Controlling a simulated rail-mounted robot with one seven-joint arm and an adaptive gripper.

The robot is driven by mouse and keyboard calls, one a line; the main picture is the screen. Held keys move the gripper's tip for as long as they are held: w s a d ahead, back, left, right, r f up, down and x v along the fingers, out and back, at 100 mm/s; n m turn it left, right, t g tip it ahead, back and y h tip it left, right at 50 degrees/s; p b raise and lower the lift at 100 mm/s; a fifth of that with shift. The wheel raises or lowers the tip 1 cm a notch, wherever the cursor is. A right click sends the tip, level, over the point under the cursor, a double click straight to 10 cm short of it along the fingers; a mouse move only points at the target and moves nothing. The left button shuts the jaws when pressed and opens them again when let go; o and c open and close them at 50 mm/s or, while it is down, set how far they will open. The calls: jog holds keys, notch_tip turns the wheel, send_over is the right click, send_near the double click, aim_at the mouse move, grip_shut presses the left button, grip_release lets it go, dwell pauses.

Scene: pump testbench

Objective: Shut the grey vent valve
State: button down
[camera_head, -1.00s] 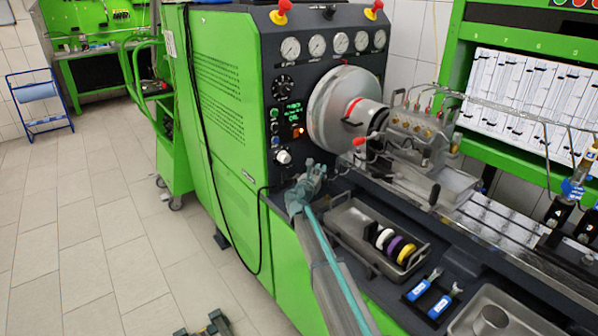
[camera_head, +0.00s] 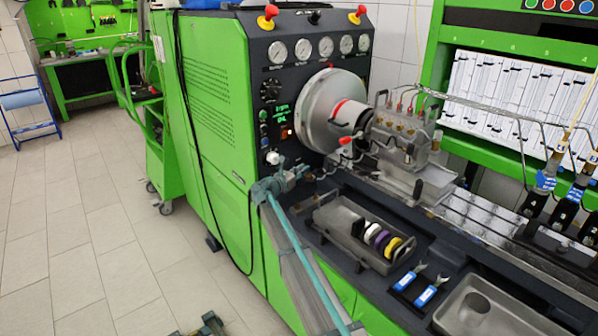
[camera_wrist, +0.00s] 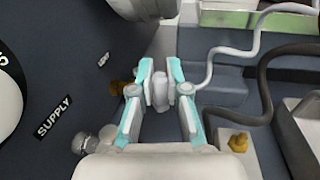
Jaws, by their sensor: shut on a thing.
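The grey vent valve shows in the wrist view as a small grey handle (camera_wrist: 160,92) between my fingertips, in front of the dark panel. A small label (camera_wrist: 104,59) beside it is too small to read surely. My gripper (camera_wrist: 160,82) is shut on this handle, one teal-and-grey finger on each side. In the head view my gripper (camera_head: 299,172) is at the lower right of the green machine's dark front panel (camera_head: 300,80), below the large grey disc (camera_head: 318,115). The valve itself is hidden there by my gripper.
A panel label reads SUPPLY (camera_wrist: 55,117), with a metal knob (camera_wrist: 86,143) near it. A grey hose (camera_wrist: 205,70) and a dark hose (camera_wrist: 262,95) run close on the right. A tray with coloured rings (camera_head: 335,215) and blue-handled tools (camera_head: 425,295) lie on the bench.

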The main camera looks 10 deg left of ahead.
jog(key=c, duration=1.1)
grip_release()
jog(key=shift+c, duration=0.2)
jog(key=shift+s, duration=0.1)
jog(key=v, duration=1.1)
jog(key=shift+s+a, duration=0.2)
jog(key=shift+s, duration=0.15)
